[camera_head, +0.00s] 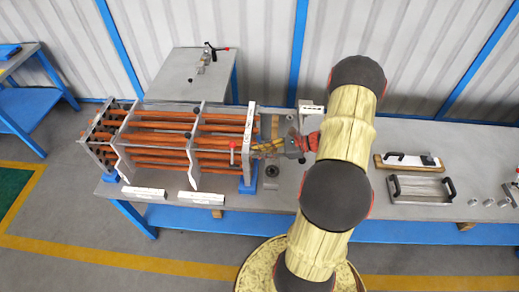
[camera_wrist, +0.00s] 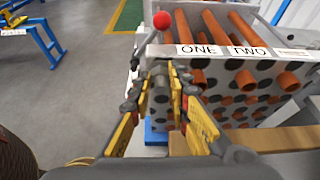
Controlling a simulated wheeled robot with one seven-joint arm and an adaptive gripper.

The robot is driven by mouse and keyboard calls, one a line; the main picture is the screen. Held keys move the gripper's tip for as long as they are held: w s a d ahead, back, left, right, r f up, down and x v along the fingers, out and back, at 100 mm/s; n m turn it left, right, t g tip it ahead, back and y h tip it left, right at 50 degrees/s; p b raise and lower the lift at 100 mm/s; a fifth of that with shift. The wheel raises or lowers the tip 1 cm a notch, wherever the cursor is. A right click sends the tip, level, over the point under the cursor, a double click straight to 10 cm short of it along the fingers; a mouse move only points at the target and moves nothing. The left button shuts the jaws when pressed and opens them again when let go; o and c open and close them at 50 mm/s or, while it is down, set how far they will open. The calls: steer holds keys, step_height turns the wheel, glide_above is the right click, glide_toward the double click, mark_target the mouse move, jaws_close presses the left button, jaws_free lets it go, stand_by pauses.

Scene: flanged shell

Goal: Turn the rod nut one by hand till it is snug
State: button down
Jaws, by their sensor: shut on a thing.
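The flanged shell is a bundle of copper-coloured tubes (camera_head: 165,138) carried by upright grey plates on the bench. Its right end plate (camera_head: 249,150) faces my gripper. In the wrist view this end plate (camera_wrist: 245,85) is full of holes, with some tube ends sticking out, and has labels ONE (camera_wrist: 197,50) and TWO (camera_wrist: 249,51) on its top edge. My gripper (camera_head: 262,149) is at the plate's near side. In the wrist view my gripper (camera_wrist: 163,82) is shut on a small grey piece, apparently rod nut one (camera_wrist: 160,78), mostly hidden between the fingertips, left of label ONE.
A red ball knob (camera_wrist: 162,20) stands just above the fingertips. Blue supports (camera_head: 248,185) hold the end plate. White label blocks (camera_head: 143,192) lie along the bench front. A tray with black handles (camera_head: 420,190) is at the right. A small grey table (camera_head: 190,75) stands behind.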

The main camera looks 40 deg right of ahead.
steer(key=shift+d+m, duration=0.1)
steer(key=shift+m, duration=0.2)
stand_by(0.4)
steer(key=c, duration=1.7)
jaws_free()
steer(key=shift+y, duration=0.3)
steer(key=v, duration=1.2)
steer(key=shift+r, duration=0.15)
